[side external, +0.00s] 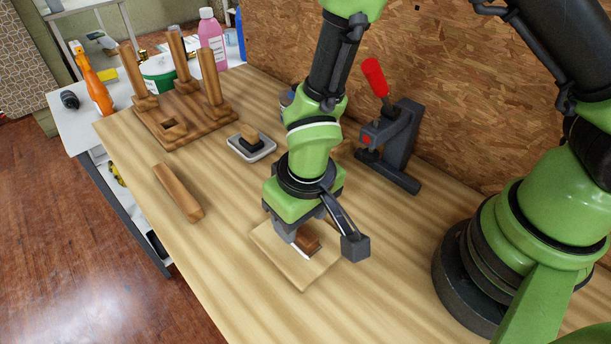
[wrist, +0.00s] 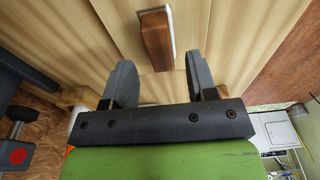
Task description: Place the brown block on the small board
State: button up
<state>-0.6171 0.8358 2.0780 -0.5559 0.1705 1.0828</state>
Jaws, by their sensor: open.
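The small board (side external: 300,277) is a pale wooden square lying on the workbench under my gripper. The brown block (side external: 310,238) is on the board, with a white strip along one side. My gripper (side external: 300,233) is right above the board and partly hides the block. In the wrist view the brown block (wrist: 157,42) shows between and just beyond the two fingers of my gripper (wrist: 161,72), with a visible gap on each side. The fingers are open and hold nothing. Whether the block lies fully flat on the board is hard to tell.
A wooden bar (side external: 178,192) lies near the bench's left edge. A red-handled clamp (side external: 390,135) stands by the chipboard wall. Bench between bar and board is clear.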

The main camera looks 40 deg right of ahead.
notch_tip(320, 180, up, 9)
jog(key=s, duration=0.1)
jog(key=shift+s+r, duration=0.1)
dwell(0.3)
notch_tip(320, 180, up, 22)
send_over(306, 236)
jog(key=s+d+r+m+t+y, duration=0.25)
jog(key=s+d, duration=0.25)
jog(key=d, duration=0.6)
jog(key=s+d+f+m+t, duration=0.1)
jog(key=s+d+f+t, duration=0.1)
jog(key=f, duration=0.5)
jog(key=shift+s+d+f+t, duration=0.2)
jog(key=shift+s+t, duration=0.45)
jog(key=shift+s, duration=0.4)
